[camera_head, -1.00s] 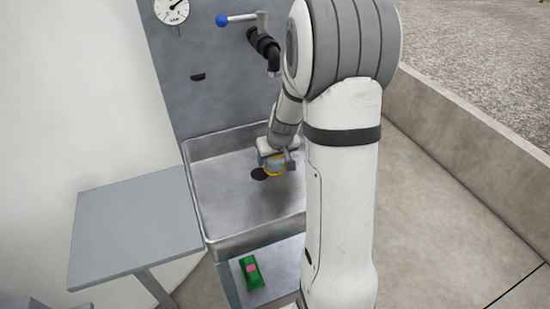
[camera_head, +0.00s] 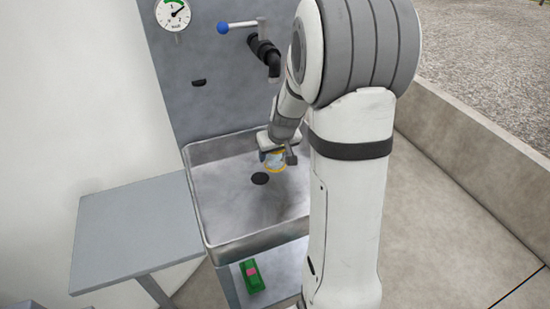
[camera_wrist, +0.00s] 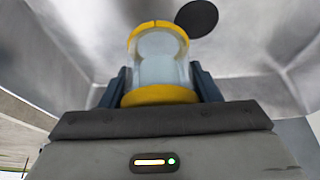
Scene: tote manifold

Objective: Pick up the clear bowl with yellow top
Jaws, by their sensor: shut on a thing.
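The clear bowl with a yellow top (camera_head: 275,161) is in my gripper, over the metal sink basin (camera_head: 252,244). In the wrist view the bowl (camera_wrist: 162,68) is a clear cylinder with a yellow band at each end. My gripper (camera_wrist: 163,84) is shut on it, with a dark finger on either side. In the head view my gripper (camera_head: 276,156) is at the back right of the basin, and the bowl appears raised above the basin floor. My arm hides the basin's right side.
The black drain (camera_head: 260,179) lies in the basin floor. A faucet with a blue-tipped lever (camera_head: 240,23) is on the back panel above. A grey side table (camera_head: 135,225) at left is bare. A green object with a pink patch (camera_head: 252,276) lies on the shelf below.

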